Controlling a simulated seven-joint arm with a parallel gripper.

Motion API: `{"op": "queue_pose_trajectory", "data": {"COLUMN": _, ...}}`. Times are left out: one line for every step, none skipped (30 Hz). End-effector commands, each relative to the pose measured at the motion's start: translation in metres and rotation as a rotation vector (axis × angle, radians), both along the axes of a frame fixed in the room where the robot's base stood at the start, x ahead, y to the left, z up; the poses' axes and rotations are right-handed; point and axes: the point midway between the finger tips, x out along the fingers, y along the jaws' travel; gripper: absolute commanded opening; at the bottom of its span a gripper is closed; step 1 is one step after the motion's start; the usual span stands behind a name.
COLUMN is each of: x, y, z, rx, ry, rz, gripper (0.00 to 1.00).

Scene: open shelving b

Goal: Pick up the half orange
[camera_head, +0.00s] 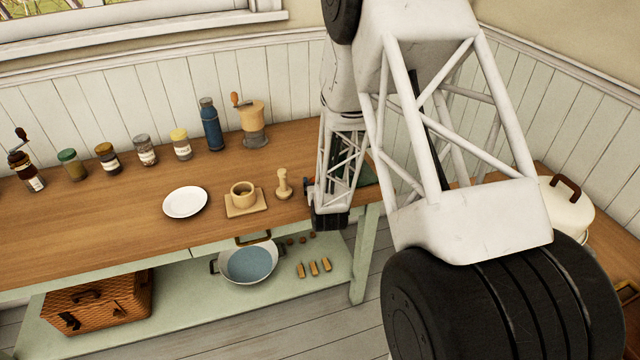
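I cannot make out a half orange in the head view; part of the table is hidden behind my arm. The wooden table (100,220) runs along the wall. My arm reaches over its right end, and its dark lower end is at the front edge, right of a wooden pestle-shaped piece (283,184). I cannot make out gripper fingers there, or whether anything is held. A dark green flat thing (365,174) shows partly behind my arm.
A white plate (185,202), a wooden cup on a square board (245,208), several jars (146,151), a blue bottle (211,126) and a grinder (254,120) stand on the table. Below are a wicker basket (110,305) and a pan (250,264). A white pot (566,205) stands right.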

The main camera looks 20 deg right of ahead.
Motion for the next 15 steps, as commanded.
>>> {"op": "queue_pose_trajectory", "data": {"x": 0.0000, "y": 0.0000, "z": 0.0000, "rx": 0.000, "ry": 0.000, "rz": 0.000, "gripper": 0.88}}
{"op": "queue_pose_trajectory", "data": {"x": 0.0000, "y": 0.0000, "z": 0.0000, "rx": 0.000, "ry": 0.000, "rz": 0.000, "gripper": 0.88}}
{"op": "queue_pose_trajectory", "data": {"x": 0.0000, "y": 0.0000, "z": 0.0000, "rx": 0.000, "ry": 0.000, "rz": 0.000, "gripper": 0.88}}
{"op": "queue_pose_trajectory", "data": {"x": 0.0000, "y": 0.0000, "z": 0.0000, "rx": 0.000, "ry": 0.000, "rz": 0.000, "gripper": 0.86}}
{"op": "queue_pose_trajectory", "data": {"x": 0.0000, "y": 0.0000, "z": 0.0000, "rx": 0.000, "ry": 0.000, "rz": 0.000, "gripper": 0.82}}
{"op": "queue_pose_trajectory", "data": {"x": -0.0001, "y": 0.0000, "z": 0.0000, "rx": 0.000, "ry": 0.000, "rz": 0.000, "gripper": 0.76}}
{"op": "queue_pose_trajectory", "data": {"x": -0.0001, "y": 0.0000, "z": 0.0000, "rx": 0.000, "ry": 0.000, "rz": 0.000, "gripper": 0.71}}
{"op": "queue_pose_trajectory", "data": {"x": -0.0001, "y": 0.0000, "z": 0.0000, "rx": 0.000, "ry": 0.000, "rz": 0.000, "gripper": 0.67}}
{"op": "queue_pose_trajectory", "data": {"x": -0.0001, "y": 0.0000, "z": 0.0000, "rx": 0.000, "ry": 0.000, "rz": 0.000, "gripper": 0.60}}
{"op": "queue_pose_trajectory", "data": {"x": -0.0001, "y": 0.0000, "z": -0.0001, "rx": 0.000, "ry": 0.000, "rz": 0.000, "gripper": 0.56}}
{"op": "queue_pose_trajectory", "data": {"x": -0.0001, "y": 0.0000, "z": -0.0001, "rx": 0.000, "ry": 0.000, "rz": 0.000, "gripper": 0.51}}
{"op": "queue_pose_trajectory", "data": {"x": 0.0000, "y": 0.0000, "z": 0.0001, "rx": 0.000, "ry": 0.000, "rz": 0.000, "gripper": 0.50}}
{"op": "queue_pose_trajectory", "data": {"x": 0.0000, "y": 0.0000, "z": 0.0001, "rx": 0.000, "ry": 0.000, "rz": 0.000, "gripper": 0.50}}
{"op": "queue_pose_trajectory", "data": {"x": 0.0000, "y": 0.0000, "z": 0.0001, "rx": 0.000, "ry": 0.000, "rz": 0.000, "gripper": 0.50}}
{"op": "queue_pose_trajectory", "data": {"x": 0.0000, "y": 0.0000, "z": 0.0001, "rx": 0.000, "ry": 0.000, "rz": 0.000, "gripper": 0.50}}
